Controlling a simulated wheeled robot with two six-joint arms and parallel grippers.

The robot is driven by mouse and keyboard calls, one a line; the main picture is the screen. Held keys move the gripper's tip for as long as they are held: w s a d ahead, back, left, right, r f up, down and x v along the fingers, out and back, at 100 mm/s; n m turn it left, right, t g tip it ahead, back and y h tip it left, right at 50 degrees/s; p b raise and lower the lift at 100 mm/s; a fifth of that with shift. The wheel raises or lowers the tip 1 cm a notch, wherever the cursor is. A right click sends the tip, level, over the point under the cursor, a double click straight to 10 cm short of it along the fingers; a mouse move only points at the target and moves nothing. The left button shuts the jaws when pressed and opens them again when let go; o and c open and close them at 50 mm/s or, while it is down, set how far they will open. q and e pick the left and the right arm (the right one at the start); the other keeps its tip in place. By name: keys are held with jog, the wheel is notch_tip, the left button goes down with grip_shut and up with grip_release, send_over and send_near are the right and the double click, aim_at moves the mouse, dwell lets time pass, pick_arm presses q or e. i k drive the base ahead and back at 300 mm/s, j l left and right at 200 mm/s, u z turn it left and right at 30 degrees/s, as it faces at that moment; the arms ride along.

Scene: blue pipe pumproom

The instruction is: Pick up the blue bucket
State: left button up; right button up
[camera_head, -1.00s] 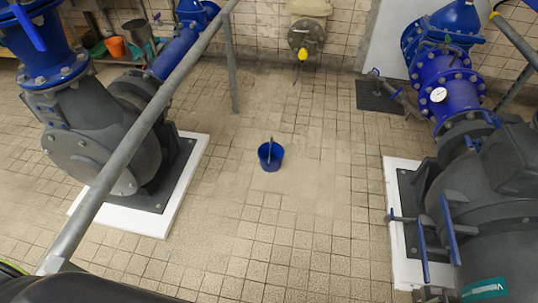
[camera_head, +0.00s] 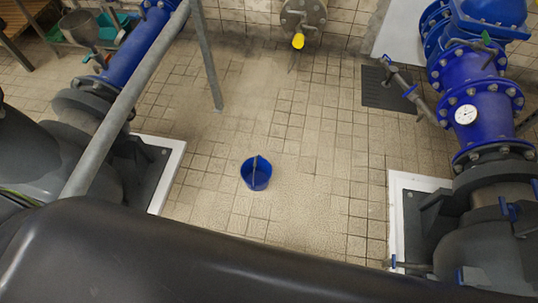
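The blue bucket (camera_head: 256,178) stands upright on the tiled floor near the middle of the view. Its handle is raised and runs across the opening. Nothing touches the bucket, and bare floor lies around it. Neither of my grippers is in view. A large dark rounded shape fills the bottom of the view and hides the floor nearest to me.
A grey rail (camera_head: 125,105) with a post (camera_head: 205,60) crosses the left side. A blue-and-grey pump (camera_head: 480,120) stands on a white plinth (camera_head: 402,215) at right. Another white plinth (camera_head: 170,172) is at left. A dark floor grate (camera_head: 388,90) lies at back right.

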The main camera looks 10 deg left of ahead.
aim_at(257, 171)
jog(key=i+l+z, duration=0.1)
jog(key=i+z, duration=0.2)
jog(key=i, duration=0.55)
jog(key=i+j+z, duration=0.1)
jog(key=i+z, duration=0.2)
jog(key=i, duration=0.5)
jog(key=i+u, duration=0.1)
jog(key=i, duration=0.75)
jog(key=i+l+u, duration=0.1)
jog(key=i, duration=0.75)
jog(key=u, duration=0.4)
jog(key=i+u, duration=0.1)
jog(key=u, duration=0.3)
jog(key=l+u, duration=0.1)
jog(key=u, duration=0.3)
jog(key=i+l+u, duration=0.1)
jog(key=u, duration=0.3)
